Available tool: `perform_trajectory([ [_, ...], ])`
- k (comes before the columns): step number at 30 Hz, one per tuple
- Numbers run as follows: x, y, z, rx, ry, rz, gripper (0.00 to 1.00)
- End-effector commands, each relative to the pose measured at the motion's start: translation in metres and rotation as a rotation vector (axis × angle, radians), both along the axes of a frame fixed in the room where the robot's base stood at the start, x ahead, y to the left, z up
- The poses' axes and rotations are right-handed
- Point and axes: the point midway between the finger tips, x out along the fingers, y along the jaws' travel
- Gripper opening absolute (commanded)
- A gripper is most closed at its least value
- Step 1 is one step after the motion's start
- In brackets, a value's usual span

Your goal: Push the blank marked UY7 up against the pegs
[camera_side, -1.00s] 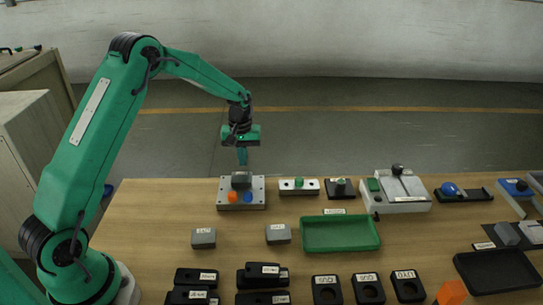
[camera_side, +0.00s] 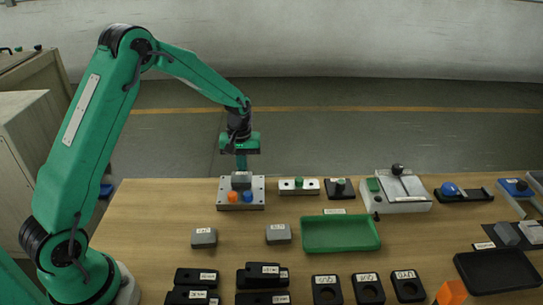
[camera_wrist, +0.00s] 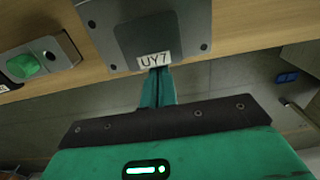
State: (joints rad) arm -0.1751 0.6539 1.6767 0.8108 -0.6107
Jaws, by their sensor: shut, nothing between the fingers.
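The blank marked UY7 (camera_side: 241,180) is a dark grey block on a light metal plate (camera_side: 257,204), at the plate's far side. My gripper (camera_side: 241,166) is shut and empty, pointing down at the far side of the blank. I cannot tell whether the fingers touch it.
A white fixture with a green knob (camera_side: 299,185) and a dark one (camera_side: 341,188) stand to the right of the plate. Grey blocks (camera_side: 204,237) (camera_side: 279,233) and a green tray (camera_side: 341,247) lie nearer. The wood between plate and blocks is clear.

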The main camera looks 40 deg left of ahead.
Motion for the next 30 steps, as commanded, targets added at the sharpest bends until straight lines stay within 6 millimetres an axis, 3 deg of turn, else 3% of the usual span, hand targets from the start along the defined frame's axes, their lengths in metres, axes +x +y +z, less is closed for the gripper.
perform_trajectory([
  [10,-0.012,-0.013,0.000,0.000,0.000,-0.001,0.00],
  [22,-0.011,-0.011,0.000,0.000,0.001,0.000,0.00],
  [30,0.000,0.000,0.000,0.000,0.000,0.002,0.00],
])
